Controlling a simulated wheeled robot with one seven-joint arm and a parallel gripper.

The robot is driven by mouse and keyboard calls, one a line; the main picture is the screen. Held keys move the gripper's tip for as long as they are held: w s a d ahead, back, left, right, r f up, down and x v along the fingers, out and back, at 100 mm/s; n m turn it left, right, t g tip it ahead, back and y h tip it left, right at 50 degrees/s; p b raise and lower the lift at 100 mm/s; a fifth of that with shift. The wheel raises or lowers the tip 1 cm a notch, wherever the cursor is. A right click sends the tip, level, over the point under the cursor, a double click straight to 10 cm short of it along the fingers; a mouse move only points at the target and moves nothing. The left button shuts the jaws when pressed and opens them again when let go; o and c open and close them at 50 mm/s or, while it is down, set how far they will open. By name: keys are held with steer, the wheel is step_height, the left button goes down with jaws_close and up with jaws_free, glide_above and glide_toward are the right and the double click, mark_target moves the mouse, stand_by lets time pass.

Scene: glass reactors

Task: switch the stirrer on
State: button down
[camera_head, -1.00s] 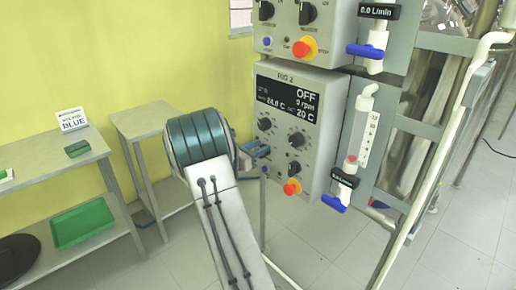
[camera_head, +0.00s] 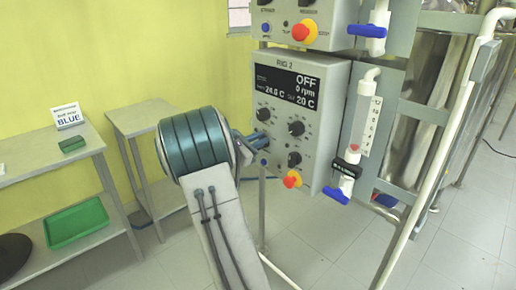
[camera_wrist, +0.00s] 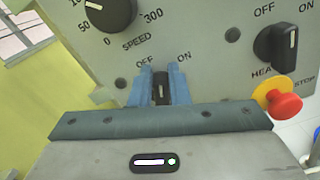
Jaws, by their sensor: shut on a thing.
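The stirrer switch (camera_wrist: 161,90) is a dark knob with a white mark, below the SPEED dial (camera_wrist: 110,12) and under OFF and ON labels. My gripper (camera_wrist: 160,88) has its blue fingers shut on this knob, one on each side. The fingers hide the knob's sides, and I cannot tell for sure which label its mark points to. In the head view my gripper (camera_head: 258,140) is at the lower left of the RIG 2 panel (camera_head: 325,130). The RIG 2 display (camera_head: 288,87) reads OFF and 0 rpm.
The heater knob (camera_wrist: 277,46) and the red stop button (camera_wrist: 283,104) sit right of my gripper. A flow meter with a blue valve handle (camera_head: 336,195) is right of the panel. Another control box (camera_head: 335,22) is above. Benches with a green tray (camera_head: 76,222) stand left.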

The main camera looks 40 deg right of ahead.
steer(key=m+b, duration=0.2)
steer(key=b, duration=0.1)
steer(key=f+m+b, duration=0.1)
steer(key=m+b, duration=0.1)
steer(key=b, duration=0.1)
steer(key=s+f+m+b, duration=0.1)
steer(key=b, duration=0.2)
steer(key=shift+a+f+m, duration=0.15)
steer(key=shift+f+m, duration=0.1)
steer(key=shift+m, duration=0.15)
steer(key=shift+m+b, duration=0.8)
steer(key=shift+b, duration=0.4)
steer(key=shift+r, duration=0.1)
steer(key=shift+r+m, duration=0.1)
steer(key=shift+m, duration=0.2)
steer(key=c, duration=1.4)
jaws_free()
steer(key=shift+c, duration=0.2)
steer(key=shift+o, duration=0.3)
steer(key=shift+w+a, duration=0.1)
steer(key=shift+w, duration=0.1)
steer(key=s+a+p, duration=0.1)
steer(key=a+p, duration=0.1)
steer(key=a, duration=1.1)
steer(key=shift+s+a+r, duration=0.15)
steer(key=shift+s+a, duration=0.05)
steer(key=shift+a, duration=0.1)
